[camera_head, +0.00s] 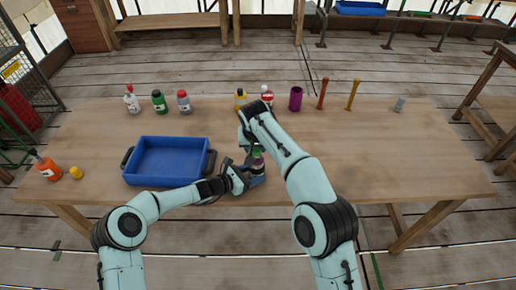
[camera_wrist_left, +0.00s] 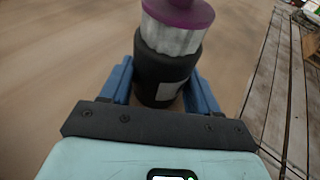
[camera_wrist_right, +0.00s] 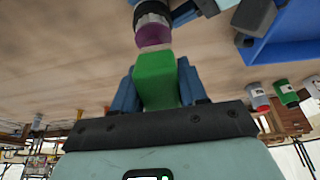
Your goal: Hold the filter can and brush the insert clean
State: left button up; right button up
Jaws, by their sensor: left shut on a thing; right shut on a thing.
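My left gripper (camera_head: 252,178) is shut on the black filter can (camera_wrist_left: 160,75) near the table's front edge. A white pleated insert (camera_wrist_left: 170,38) with a purple cap (camera_wrist_left: 180,12) stands out of the can's open end. My right gripper (camera_head: 251,143) is above it, shut on a green block-like piece (camera_wrist_right: 155,80), which looks like the brush's handle. In the right wrist view the green piece's far end is at the insert's purple cap (camera_wrist_right: 153,35); I cannot tell whether they touch. In the head view the grippers largely hide can and insert.
A blue tray (camera_head: 142,180) with dark handles lies left of my grippers. Several bottles, a purple cup (camera_head: 296,99), an orange rod (camera_head: 322,94) and a yellow rod (camera_head: 352,95) stand along the back. An orange bottle (camera_head: 47,168) is far left.

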jog(key=shift+w+a+f, duration=0.1)
jog(key=shift+a+f, duration=0.05)
jog(key=shift+a, duration=0.05)
jog(key=shift+s+d, duration=0.75)
jog(key=shift+w+a, duration=0.75)
jog(key=shift+s+d, duration=0.35)
jog(key=shift+d, duration=0.05)
jog(key=shift+r, duration=0.2)
jog(key=d+r, duration=0.5)
jog(key=r, duration=0.2)
